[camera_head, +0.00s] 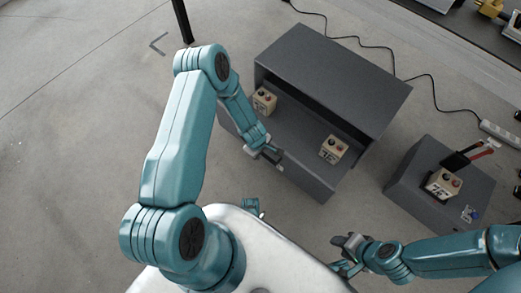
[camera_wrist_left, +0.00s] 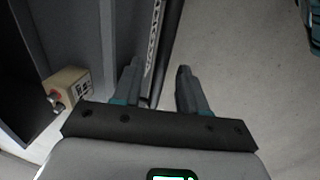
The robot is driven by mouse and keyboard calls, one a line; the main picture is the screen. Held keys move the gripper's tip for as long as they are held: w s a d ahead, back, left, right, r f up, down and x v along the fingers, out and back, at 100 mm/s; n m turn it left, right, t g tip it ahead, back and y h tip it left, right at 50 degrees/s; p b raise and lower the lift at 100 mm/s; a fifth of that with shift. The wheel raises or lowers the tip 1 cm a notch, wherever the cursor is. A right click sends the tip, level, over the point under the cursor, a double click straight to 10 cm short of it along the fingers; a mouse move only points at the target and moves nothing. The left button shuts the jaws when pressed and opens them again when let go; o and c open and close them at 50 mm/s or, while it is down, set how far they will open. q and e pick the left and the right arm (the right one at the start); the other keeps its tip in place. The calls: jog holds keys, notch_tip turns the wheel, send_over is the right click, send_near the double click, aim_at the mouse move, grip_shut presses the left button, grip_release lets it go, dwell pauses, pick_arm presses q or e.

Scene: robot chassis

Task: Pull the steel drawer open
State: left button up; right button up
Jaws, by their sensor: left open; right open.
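A dark grey steel cabinet (camera_head: 335,75) stands on the floor at the upper middle of the head view. Its lower part, with a grey front panel (camera_head: 300,178), juts out below the cabinet top. I cannot tell how far the drawer is out. My left gripper (camera_head: 268,152) is open at this front. In the left wrist view its two fingers (camera_wrist_left: 160,92) stand either side of a narrow upright bar or edge (camera_wrist_left: 150,55); contact is unclear. My right gripper (camera_head: 350,245) is open and empty, low in the head view, apart from the cabinet.
Two beige button boxes, one at left (camera_head: 264,101) and one at right (camera_head: 333,149), sit at the cabinet front. A lower grey block (camera_head: 415,175) at right carries another button box (camera_head: 443,183) and a red-handled lever. A black cable runs behind. Floor at left is clear.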

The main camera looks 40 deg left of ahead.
pick_arm(q)
jog(key=s+r+p, duration=0.3)
jog(key=r+p, duration=0.3)
jog(key=r, duration=0.9)
jog(key=shift+r, duration=0.35)
jog(key=s+d+r+m+g+h, duration=0.15)
jog(key=s+d+m+h, duration=0.25)
jog(key=s+d+m, duration=0.95)
notch_tip(320, 180, up, 21)
jog(key=w+d+m+p, duration=0.1)
jog(key=d+p, duration=0.1)
jog(key=p, duration=1.9)
jog(key=shift+w+f+m, duration=0.15)
jog(key=shift+w+m, duration=0.15)
jog(key=shift+m, duration=0.05)
jog(key=shift+f, duration=0.1)
